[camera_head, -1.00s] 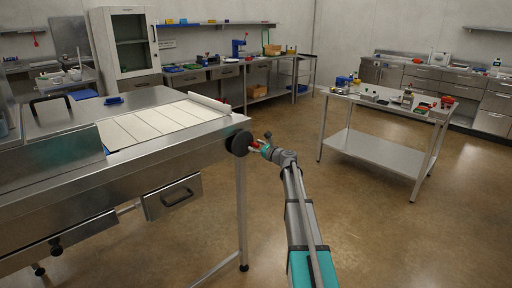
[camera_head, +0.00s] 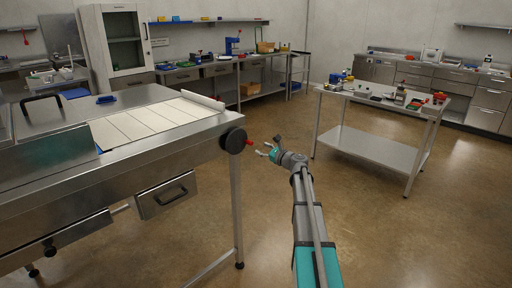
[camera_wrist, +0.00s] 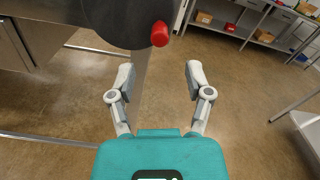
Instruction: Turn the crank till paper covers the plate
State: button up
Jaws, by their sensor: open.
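The crank is a dark disc (camera_head: 234,140) with a red knob (camera_head: 250,142) on the right end of the steel table. White paper (camera_head: 150,121) with cross lines lies over the table top, with a roll (camera_head: 203,101) at its right end. The plate cannot be told apart from the paper. My gripper (camera_head: 267,148) is open and empty, just right of the red knob and apart from it. In the wrist view the open fingers (camera_wrist: 158,80) point toward the disc (camera_wrist: 115,20), and the red knob (camera_wrist: 160,34) sits beyond them.
The steel table (camera_head: 150,97) has a drawer (camera_head: 166,195) under its front edge and a leg (camera_head: 237,215) below the crank. A smaller table (camera_head: 385,150) with several items stands to the right. The floor between is clear.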

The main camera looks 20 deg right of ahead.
jog(key=shift+v, duration=1.95)
jog(key=s+a+f+n+g, duration=0.3)
jog(key=s+a+f+n, duration=0.15)
jog(key=a, duration=0.35)
jog(key=s+a+f+n+g+y, duration=0.1)
jog(key=s+a+f+n+g, duration=0.25)
jog(key=a+n, duration=0.4)
jog(key=s+a+f+n+g, duration=0.4)
jog(key=a, duration=0.6)
jog(key=s+a+f+n+g+h, duration=0.35)
jog(key=s+n, duration=0.25)
jog(key=s, duration=0.4)
jog(key=s+a+f+n+g+h, duration=0.3)
jog(key=s+n+h, duration=0.1)
jog(key=s+n, duration=0.4)
notch_tip(320, 180, up, 19)
jog(key=m+p, duration=0.1)
jog(key=p, duration=1.8)
jog(key=shift+s+d, duration=0.25)
jog(key=shift+s, duration=0.05)
